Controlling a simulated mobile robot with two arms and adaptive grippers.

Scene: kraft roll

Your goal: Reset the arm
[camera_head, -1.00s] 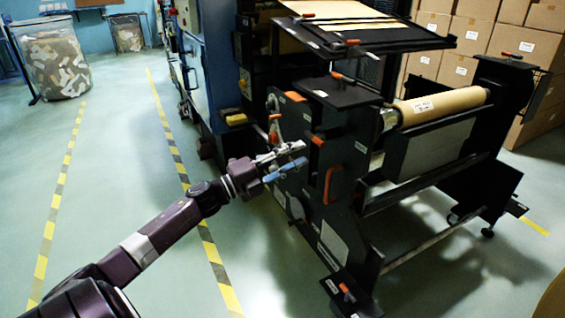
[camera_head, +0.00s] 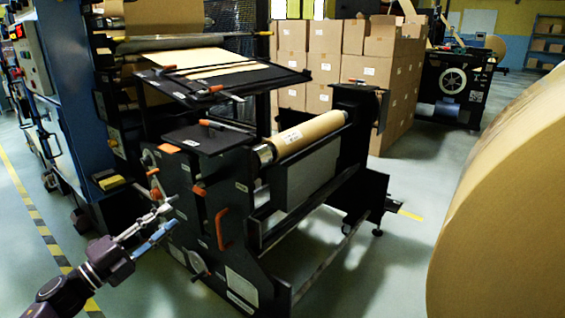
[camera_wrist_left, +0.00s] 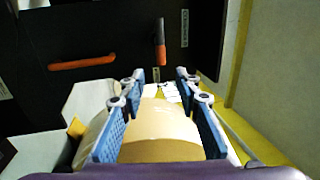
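My left arm comes in at the lower left of the head view. Its gripper (camera_head: 155,226) is at the near left side of the black unwinding machine (camera_head: 205,215), and its two blue-padded fingers stand apart with nothing held in the head view. In the left wrist view the open fingers (camera_wrist_left: 160,100) frame a tan rounded surface (camera_wrist_left: 160,135); its distance is hard to judge. Behind them is a dark panel with an orange handle (camera_wrist_left: 82,63). My right gripper is not in view.
A kraft roll (camera_head: 308,133) sits on the machine's shaft. A very large kraft roll (camera_head: 510,200) fills the right edge. Stacked cartons (camera_head: 345,60) stand behind the machine. Orange handles, such as this one (camera_head: 221,228), stick out near my gripper. Green floor is open between machine and large roll.

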